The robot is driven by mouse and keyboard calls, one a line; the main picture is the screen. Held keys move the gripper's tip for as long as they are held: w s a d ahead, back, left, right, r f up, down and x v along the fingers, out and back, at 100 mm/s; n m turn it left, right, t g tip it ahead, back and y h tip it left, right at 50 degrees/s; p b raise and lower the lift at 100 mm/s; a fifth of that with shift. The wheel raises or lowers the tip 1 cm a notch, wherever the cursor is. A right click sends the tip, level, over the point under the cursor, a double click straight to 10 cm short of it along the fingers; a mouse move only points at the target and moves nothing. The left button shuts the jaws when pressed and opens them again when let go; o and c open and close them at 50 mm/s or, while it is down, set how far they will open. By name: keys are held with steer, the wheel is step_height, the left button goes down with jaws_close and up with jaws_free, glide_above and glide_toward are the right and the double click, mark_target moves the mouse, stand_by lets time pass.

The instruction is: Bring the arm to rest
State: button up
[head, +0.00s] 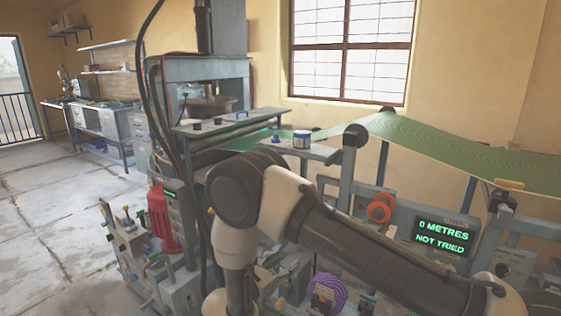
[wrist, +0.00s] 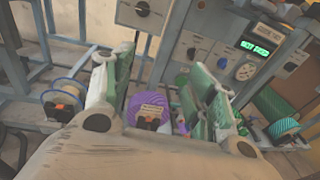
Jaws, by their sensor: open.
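My gripper (wrist: 160,100) shows in the wrist view with its two fingers spread apart. Nothing is between the fingertips, and the space there looks onto the machine's lower front. A purple coil (wrist: 148,108) with a small label stands beyond the fingers, apart from them as far as I can see. In the head view my arm (head: 340,240) is bent, with its elbow high at the centre and its forearm running down to the lower right. My gripper itself is out of the head view.
The press (head: 205,75) stands behind the arm with a bench in front. A green belt (head: 430,140) runs to the right. A display (head: 442,236) reads "0 METRES NOT TRIED". A red container (head: 160,216) and small fixtures stand left of the arm. Open floor (head: 50,220) lies at left.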

steer(key=s+d+m+g+h, duration=0.2)
steer(key=s+d+m+g, duration=0.2)
steer(key=d, duration=0.3)
steer(key=s+d+r+m+g+y, duration=0.1)
steer(key=s+d+r+m+y, duration=0.3)
steer(key=s+d+r+m, duration=0.3)
steer(key=s+d+r+m+g+y, duration=0.2)
steer(key=s+d+r+m+y, duration=0.2)
steer(key=s+d+r+m, duration=0.4)
steer(key=s+d+r+m+g+y, duration=0.1)
steer(key=s+d+r+m+y, duration=0.4)
steer(key=d+r, duration=0.8)
steer(key=s+r+m, duration=0.3)
steer(key=r+m, duration=0.1)
steer(key=r, duration=0.2)
steer(key=shift+s+d+r+g, duration=0.15)
steer(key=shift+s+d+g, duration=0.05)
steer(key=shift+d+g, duration=0.1)
